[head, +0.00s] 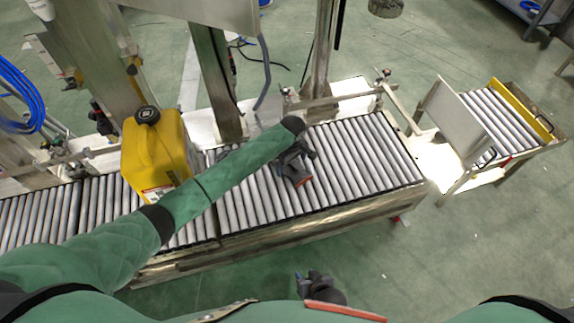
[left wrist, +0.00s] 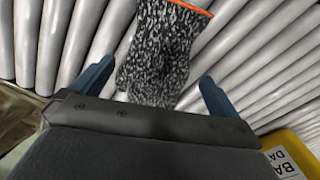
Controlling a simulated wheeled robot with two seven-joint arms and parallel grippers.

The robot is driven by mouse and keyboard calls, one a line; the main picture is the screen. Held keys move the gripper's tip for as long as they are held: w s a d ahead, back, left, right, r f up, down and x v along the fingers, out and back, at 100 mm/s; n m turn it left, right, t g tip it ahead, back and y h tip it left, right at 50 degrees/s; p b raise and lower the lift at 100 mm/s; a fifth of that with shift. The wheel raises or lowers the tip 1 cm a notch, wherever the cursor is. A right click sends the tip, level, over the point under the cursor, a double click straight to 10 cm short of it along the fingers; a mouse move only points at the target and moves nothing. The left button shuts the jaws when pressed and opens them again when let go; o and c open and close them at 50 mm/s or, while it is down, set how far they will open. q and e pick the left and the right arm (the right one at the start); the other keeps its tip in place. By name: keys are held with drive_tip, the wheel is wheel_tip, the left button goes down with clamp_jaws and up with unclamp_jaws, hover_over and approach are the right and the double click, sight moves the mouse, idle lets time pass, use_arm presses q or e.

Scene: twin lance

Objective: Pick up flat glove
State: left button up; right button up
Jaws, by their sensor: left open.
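A flat speckled black-and-grey glove (left wrist: 158,52) with an orange cuff edge lies on the rollers; in the head view the glove (head: 297,174) is partly hidden by my left gripper. My left gripper (head: 303,152) is at the end of the arm reaching across the conveyor, over the glove. In the left wrist view its two blue-grey fingers (left wrist: 152,86) are spread wide, one on each side of the glove's finger end, with nothing between them held. My right gripper (head: 318,284) is low in the head view, in front of the conveyor; its jaws are unclear.
The roller conveyor (head: 372,160) runs across the view, with free rollers right of the glove. A yellow canister (head: 157,150) stands on it at left, behind my left arm. A small dark item (head: 223,154) lies beside the arm. Metal posts rise behind. A second roller stand (head: 500,118) is at right.

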use_arm(q)
drive_tip(key=shift+f, duration=0.9)
drive_tip(key=c, duration=0.9)
drive_tip(key=shift+c, duration=0.3)
